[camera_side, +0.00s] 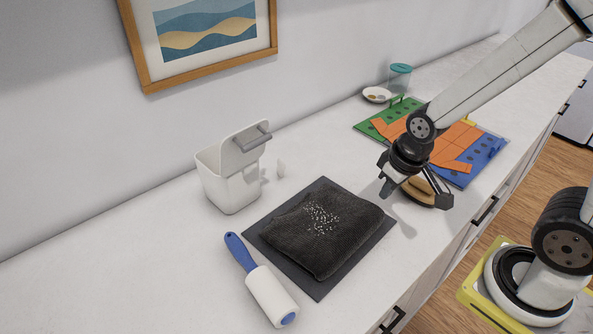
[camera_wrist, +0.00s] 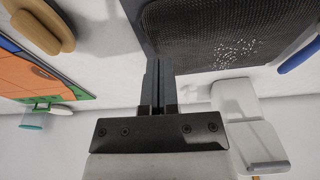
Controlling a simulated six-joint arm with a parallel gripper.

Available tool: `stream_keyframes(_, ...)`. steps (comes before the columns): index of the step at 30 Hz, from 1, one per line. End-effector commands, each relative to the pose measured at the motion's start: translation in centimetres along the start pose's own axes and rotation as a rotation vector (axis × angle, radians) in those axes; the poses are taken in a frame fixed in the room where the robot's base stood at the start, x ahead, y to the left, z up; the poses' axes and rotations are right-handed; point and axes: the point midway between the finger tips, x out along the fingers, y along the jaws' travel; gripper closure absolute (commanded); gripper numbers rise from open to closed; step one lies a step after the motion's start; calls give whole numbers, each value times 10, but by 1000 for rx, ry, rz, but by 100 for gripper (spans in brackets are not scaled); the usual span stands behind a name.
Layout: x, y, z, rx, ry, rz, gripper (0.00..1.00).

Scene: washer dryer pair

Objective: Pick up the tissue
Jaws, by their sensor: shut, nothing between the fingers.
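A small white crumpled scrap (camera_side: 280,168), which looks like the tissue, stands on the white counter just right of the white bin (camera_side: 228,188). My gripper (camera_side: 386,188) is over the counter beyond the right corner of the dark mat, well to the right of the scrap. In the wrist view its two fingers (camera_wrist: 158,78) are together with nothing between them, over bare counter beside the mat's edge.
A dark folded cloth with white specks (camera_side: 325,228) lies on the mat (camera_side: 266,236). A blue-handled lint roller (camera_side: 266,290) lies in front. A tan brush (camera_wrist: 40,25) is near my gripper. A colored board (camera_side: 377,124) with orange pieces and a dish (camera_side: 376,94) are behind.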

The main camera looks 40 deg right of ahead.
Motion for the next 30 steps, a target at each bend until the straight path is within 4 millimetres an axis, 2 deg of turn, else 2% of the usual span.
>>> stream_keyframes(14,0,0,0,0,0,0,100)
stream_keyframes(15,0,0,0,0,0,0,97)
stream_keyframes(16,0,0,0,0,0,0,87)
stream_keyframes(22,0,0,0,0,0,0,24)
stream_keyframes(30,0,0,0,0,0,0,24)
